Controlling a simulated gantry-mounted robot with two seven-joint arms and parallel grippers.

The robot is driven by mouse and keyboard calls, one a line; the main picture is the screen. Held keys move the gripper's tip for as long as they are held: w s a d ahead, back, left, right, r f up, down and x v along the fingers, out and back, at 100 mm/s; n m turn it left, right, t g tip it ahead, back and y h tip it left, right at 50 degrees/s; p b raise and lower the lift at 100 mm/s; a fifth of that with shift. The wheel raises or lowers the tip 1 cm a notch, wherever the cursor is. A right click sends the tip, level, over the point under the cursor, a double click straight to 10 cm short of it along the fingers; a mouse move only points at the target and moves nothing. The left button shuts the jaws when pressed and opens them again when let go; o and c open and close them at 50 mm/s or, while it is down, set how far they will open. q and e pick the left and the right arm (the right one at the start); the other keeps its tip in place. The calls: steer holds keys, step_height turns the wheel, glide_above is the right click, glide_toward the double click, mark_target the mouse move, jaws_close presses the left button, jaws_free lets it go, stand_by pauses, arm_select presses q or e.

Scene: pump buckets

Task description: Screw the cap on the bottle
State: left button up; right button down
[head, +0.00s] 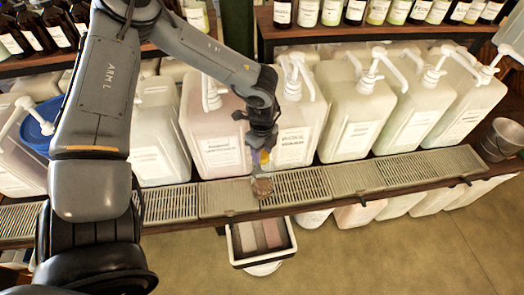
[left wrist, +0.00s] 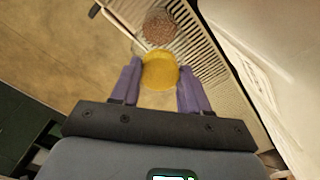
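My left gripper (head: 263,152) points down over the drip grate at the middle of the counter. In the left wrist view its purple fingers (left wrist: 160,75) lie against both sides of a round yellow cap (left wrist: 160,71), with no clear gap. A bit of yellow also shows at the fingertips in the head view. A small clear bottle (head: 262,188) with brown contents stands just below on the grate. In the left wrist view the bottle (left wrist: 158,27) shows just beyond the cap. Whether cap and bottle touch is unclear. My right gripper is out of view.
Large white pump jugs (head: 360,110) stand in a row close behind the grate (head: 297,188). A tray with coloured strips (head: 262,238) sits below the counter edge. A metal bucket (head: 502,140) is at the far right. Shelves of small bottles line the back.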

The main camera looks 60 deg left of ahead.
arm_select(q)
steer(key=c, duration=0.4)
steer(key=shift+f+m+b, duration=0.15)
steer(key=shift+m+b, duration=0.5)
steer(key=shift+m, duration=0.45)
steer(key=m+b, duration=0.1)
steer(key=m, duration=0.3)
steer(key=shift+m+b, duration=0.3)
steer(key=m+b, duration=0.1)
steer(key=m, duration=0.7)
steer(key=shift+b, duration=0.4)
steer(key=o, duration=1)
steer(key=shift+o, duration=0.2)
